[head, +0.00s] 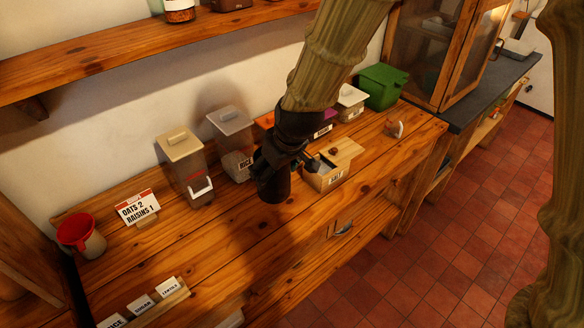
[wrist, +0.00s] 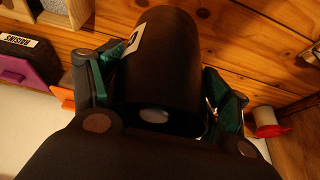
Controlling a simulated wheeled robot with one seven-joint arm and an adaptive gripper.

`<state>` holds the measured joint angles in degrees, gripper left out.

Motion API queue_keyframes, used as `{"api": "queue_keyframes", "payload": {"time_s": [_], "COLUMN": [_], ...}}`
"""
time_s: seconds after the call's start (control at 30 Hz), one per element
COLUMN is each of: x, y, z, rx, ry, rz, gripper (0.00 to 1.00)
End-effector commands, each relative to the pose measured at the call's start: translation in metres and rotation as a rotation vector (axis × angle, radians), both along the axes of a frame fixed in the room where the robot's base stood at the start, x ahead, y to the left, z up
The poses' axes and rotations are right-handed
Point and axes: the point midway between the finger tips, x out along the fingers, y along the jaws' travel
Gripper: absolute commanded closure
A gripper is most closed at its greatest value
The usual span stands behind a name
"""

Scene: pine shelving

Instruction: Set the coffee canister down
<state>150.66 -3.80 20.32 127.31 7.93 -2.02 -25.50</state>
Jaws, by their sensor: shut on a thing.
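The coffee canister is a dark cylinder (head: 274,188) over the middle of the wooden counter (head: 235,235) in the head view. My gripper (head: 279,162) is shut around it from above and behind. In the wrist view the dark canister (wrist: 165,60) sits between the two fingers of my gripper (wrist: 165,88), with part of a white label showing at its side. I cannot tell whether its base touches the counter. My arm and gripper hide part of the counter behind it.
A salt box (head: 326,181) stands close right of the canister. A rice container (head: 234,160) and a cream-lidded container (head: 186,170) stand behind and left.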

Motion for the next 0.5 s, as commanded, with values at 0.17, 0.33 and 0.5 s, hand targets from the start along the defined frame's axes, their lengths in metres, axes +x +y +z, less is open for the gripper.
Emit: {"api": "queue_keyframes", "payload": {"time_s": [0.17,0.33,0.5], "x": [0.020,0.042,0.063], "y": [-0.006,-0.012,-0.020], "z": [-0.009,-0.020,-0.032], "rx": [0.002,0.002,0.001], "ry": [0.000,0.000,0.001], "rz": [-0.001,-0.001,-0.001], "gripper": [0.94,0.94,0.94]}}
